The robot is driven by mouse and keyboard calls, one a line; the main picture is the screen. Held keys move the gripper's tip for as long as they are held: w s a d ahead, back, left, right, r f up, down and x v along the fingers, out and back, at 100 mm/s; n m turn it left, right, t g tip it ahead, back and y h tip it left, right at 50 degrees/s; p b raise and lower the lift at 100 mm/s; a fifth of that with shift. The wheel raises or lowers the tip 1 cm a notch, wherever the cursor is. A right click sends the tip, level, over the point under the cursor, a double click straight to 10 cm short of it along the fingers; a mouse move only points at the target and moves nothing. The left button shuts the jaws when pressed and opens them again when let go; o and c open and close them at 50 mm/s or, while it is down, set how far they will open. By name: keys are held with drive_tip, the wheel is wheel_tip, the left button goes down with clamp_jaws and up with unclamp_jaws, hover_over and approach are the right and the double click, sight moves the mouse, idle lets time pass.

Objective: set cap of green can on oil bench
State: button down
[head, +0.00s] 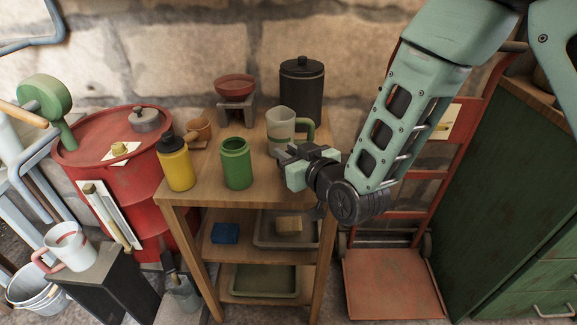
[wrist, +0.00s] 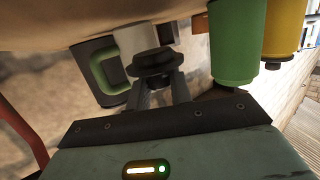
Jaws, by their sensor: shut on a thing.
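The green can (head: 236,165) stands upright on the wooden bench (head: 215,190), its neck open with no cap on it. My gripper (head: 290,158) is at the bench's right side, right of the can and in front of the pale jug. In the wrist view, where the scene appears upside down, my gripper (wrist: 158,88) is shut on a dark round cap (wrist: 154,62). The green can also shows there (wrist: 236,40), apart from the cap, at the upper right. In the head view the cap is hard to tell from the dark jaws.
A yellow can (head: 176,165) with a dark top stands left of the green can. A pale jug (head: 281,125) with a green handle, a black canister (head: 302,85) and a red bowl (head: 235,86) on a stand are behind. The bench's front has free room.

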drive_tip(key=shift+f, duration=1.6)
drive_tip(key=shift+f+b, duration=0.2)
drive_tip(key=shift+b, duration=0.2)
drive_tip(key=c, duration=1.3)
unclamp_jaws()
drive_tip(key=shift+o, duration=0.2)
drive_tip(key=shift+r, duration=0.1)
